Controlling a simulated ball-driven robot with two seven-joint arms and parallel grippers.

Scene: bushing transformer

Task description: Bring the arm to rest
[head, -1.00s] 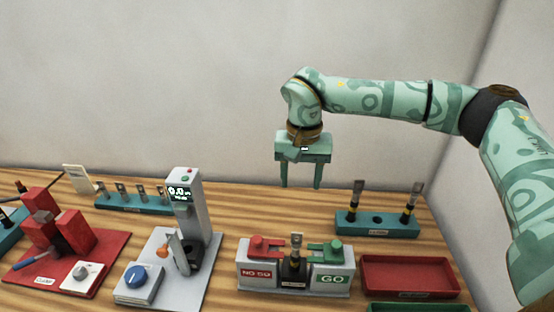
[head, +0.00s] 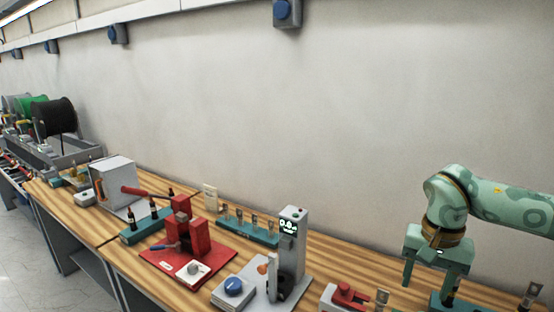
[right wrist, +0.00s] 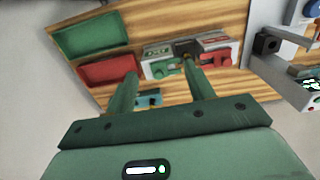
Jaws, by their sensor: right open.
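My right gripper (head: 429,283) is at the right of the head view, its two green fingers apart and pointing down, with nothing between them. In the right wrist view its fingers (right wrist: 158,85) are also spread and empty. The go/no-go gauge block (right wrist: 178,62) with red and green parts lies beyond the fingertips in that view. The teal stand (head: 440,302) with bushing pieces is behind and below the gripper in the head view. My left gripper is not in view.
A grey tester with a display (head: 291,240) and a red clamp fixture (head: 190,240) stand on the wooden bench. A red tray (right wrist: 108,72) and green tray (right wrist: 90,36) lie at the bench's end. A white box (head: 118,178) and spools (head: 55,117) are farther left.

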